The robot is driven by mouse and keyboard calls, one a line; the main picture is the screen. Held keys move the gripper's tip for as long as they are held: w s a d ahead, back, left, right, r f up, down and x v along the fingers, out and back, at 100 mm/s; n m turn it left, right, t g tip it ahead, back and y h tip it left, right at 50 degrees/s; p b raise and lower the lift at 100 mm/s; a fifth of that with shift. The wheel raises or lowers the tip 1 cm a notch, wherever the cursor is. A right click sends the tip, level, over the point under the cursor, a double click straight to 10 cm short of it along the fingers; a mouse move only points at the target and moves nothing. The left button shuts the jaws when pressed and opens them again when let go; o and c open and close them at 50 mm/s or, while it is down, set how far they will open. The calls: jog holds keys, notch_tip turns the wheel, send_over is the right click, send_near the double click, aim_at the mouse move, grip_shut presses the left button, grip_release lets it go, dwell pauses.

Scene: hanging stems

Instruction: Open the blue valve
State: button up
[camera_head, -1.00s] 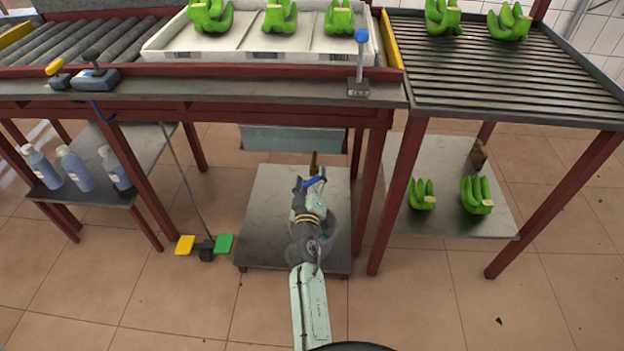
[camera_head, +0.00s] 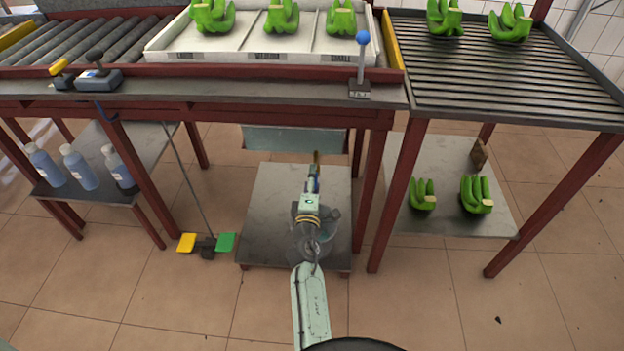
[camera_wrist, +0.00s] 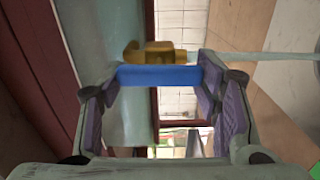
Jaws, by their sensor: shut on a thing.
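The blue valve's lever (camera_wrist: 160,76) spans the space between the two fingertips of my gripper (camera_wrist: 158,84) in the wrist view. My gripper is shut on it. The valve's brass body (camera_wrist: 150,52) sits just beyond the lever. In the head view, the brass body (camera_head: 316,158) shows below the pale green tank (camera_head: 292,140), and my gripper (camera_head: 313,178) reaches up to it. The lever is mostly hidden by my gripper in that view.
A clear bucket (camera_head: 329,232) stands on the grey low platform (camera_head: 265,215), partly behind my arm. Red table legs (camera_head: 374,195) flank the space. A pedal with yellow and green pads (camera_head: 207,246) lies on the floor at left. Bottles (camera_head: 80,167) stand on the left shelf.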

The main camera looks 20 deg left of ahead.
jog(key=shift+r+n, duration=0.1)
jog(key=shift+n, duration=0.2)
jog(key=o, duration=1.2)
jog(key=shift+c, duration=0.2)
jog(key=v, duration=0.7)
jog(key=shift+s, duration=0.25)
